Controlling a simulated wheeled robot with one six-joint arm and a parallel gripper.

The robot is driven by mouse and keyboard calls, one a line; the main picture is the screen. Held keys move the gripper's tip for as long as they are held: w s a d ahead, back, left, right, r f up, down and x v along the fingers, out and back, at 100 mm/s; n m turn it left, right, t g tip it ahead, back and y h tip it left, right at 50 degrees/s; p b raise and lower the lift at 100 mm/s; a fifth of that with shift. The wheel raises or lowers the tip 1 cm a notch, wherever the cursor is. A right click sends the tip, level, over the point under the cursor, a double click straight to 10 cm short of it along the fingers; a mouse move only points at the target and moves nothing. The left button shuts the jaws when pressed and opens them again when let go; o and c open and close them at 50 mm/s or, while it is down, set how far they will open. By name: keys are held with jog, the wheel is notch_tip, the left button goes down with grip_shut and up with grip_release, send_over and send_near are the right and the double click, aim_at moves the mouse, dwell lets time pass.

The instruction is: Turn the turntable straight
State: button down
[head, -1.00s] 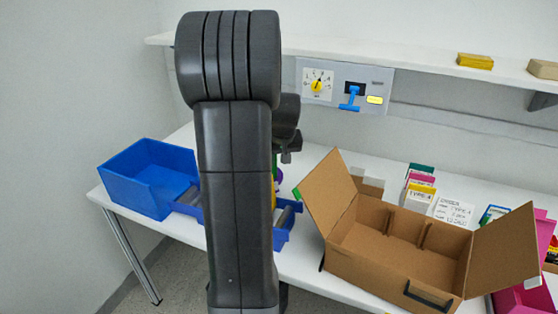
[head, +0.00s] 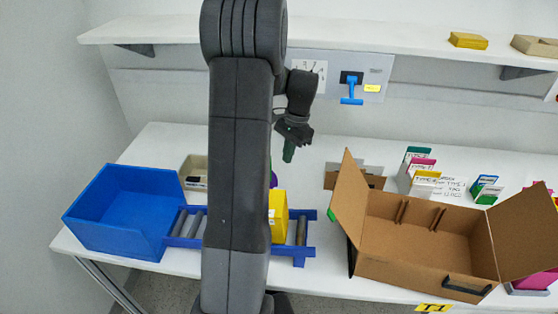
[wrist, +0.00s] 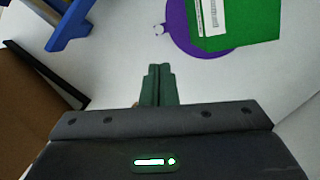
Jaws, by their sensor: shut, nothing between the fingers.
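The turntable is a purple disc (wrist: 177,30) at the top of the wrist view, with a small pale tab at its left edge. A green box (wrist: 240,22) with a white label sits on it and looks turned at a slight angle. In the head view only a purple sliver (head: 273,180) shows beside my arm; the rest is hidden. My gripper (head: 289,155) points down above the table, behind the roller track. Its dark green fingers (wrist: 158,85) are together and empty, apart from the disc and the green box.
A blue bin (head: 115,210) and a blue roller track (head: 308,235) with a yellow box (head: 278,215) stand at left. An open cardboard box (head: 420,240) is at right. A panel with a blue lever (head: 351,92) is on the wall under the shelf (head: 400,38).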

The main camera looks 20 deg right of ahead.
jog(key=p+x, duration=0.1)
jog(key=x, duration=0.8)
jog(key=shift+f, duration=0.1)
jog(key=shift+s+a+m, duration=0.4)
jog(key=shift+m, duration=0.2)
jog(key=shift+s+a+m+t+b, duration=0.3)
jog(key=shift+s+a+m, duration=0.25)
jog(key=shift+m, duration=0.25)
jog(key=shift+s+a+m+t, duration=0.2)
jog(key=shift+s+a+m, duration=0.05)
jog(key=shift+a+m, duration=0.45)
jog(key=shift+s+a+m+t, duration=0.25)
jog(key=shift+a+m, duration=0.3)
jog(key=shift+m, duration=0.15)
jog(key=shift+s+a+m+t+p, duration=0.15)
jog(key=shift+a+m+p, duration=0.05)
jog(key=shift+a+m, duration=0.6)
jog(key=shift+s+a+m+t+p, duration=0.1)
jog(key=shift+a+m+p, duration=0.05)
jog(key=shift+a+m, duration=0.65)
jog(key=shift+w+a+m+t+p, duration=0.1)
jog(key=shift+a+m+t+p, duration=0.3)
jog(key=shift+a+m, duration=0.7)
jog(key=shift+d+m, duration=0.1)
jog(key=shift+m, duration=0.2)
